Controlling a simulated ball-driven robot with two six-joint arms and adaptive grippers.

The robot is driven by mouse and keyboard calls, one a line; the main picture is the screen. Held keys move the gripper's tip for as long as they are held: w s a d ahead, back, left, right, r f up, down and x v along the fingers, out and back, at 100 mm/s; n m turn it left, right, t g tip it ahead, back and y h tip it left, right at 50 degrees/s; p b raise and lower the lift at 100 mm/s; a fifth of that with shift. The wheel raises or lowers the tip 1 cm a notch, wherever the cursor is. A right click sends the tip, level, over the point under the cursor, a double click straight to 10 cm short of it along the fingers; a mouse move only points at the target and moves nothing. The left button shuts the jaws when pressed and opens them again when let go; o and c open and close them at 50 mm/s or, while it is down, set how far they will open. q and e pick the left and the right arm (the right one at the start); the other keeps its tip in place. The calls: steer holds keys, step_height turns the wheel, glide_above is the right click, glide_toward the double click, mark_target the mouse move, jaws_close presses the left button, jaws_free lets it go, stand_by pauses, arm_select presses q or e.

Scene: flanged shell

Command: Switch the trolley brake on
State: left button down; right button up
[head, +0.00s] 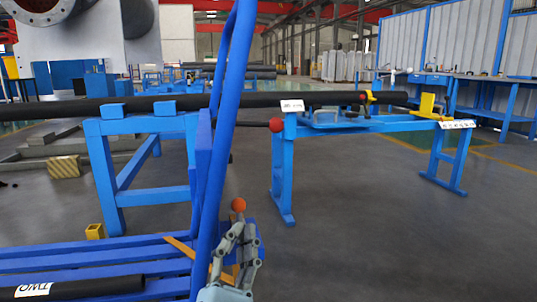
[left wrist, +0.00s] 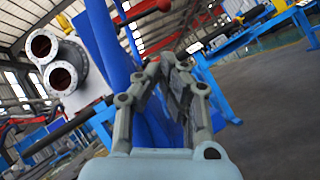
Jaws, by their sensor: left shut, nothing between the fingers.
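The trolley (head: 95,252) is a low blue slatted cart at the lower left in the head view, with a tall blue handle tube (head: 231,90) rising at its right end. A small orange ball knob (head: 238,204) shows just above my left gripper (head: 241,232). An orange-yellow bar (head: 181,246) lies across the slats behind the handle. My left gripper is shut and empty beside the handle's lower part, just below the knob; I cannot tell whether it touches it. In the left wrist view, its fingers (left wrist: 170,62) close together in front of blue trolley parts. My right gripper is out of view.
A dark pipe with a white label (head: 80,289) lies on the trolley. A long black pipe (head: 245,107) rests on blue stands behind. Grey floor (head: 370,240) is clear at right.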

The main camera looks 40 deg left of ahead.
arm_select(q)
steer(key=b, duration=0.1)
glide_toward(250, 126)
steer(key=w+a+r, duration=0.1)
steer(key=w+a, duration=0.1)
steer(key=w, duration=0.7)
steer(key=shift+d, duration=0.1)
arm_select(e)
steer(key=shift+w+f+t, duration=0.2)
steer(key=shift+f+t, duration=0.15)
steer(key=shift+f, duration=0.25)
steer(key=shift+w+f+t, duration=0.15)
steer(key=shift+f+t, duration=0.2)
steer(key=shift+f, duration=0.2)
arm_select(q)
steer(key=shift+r, duration=0.1)
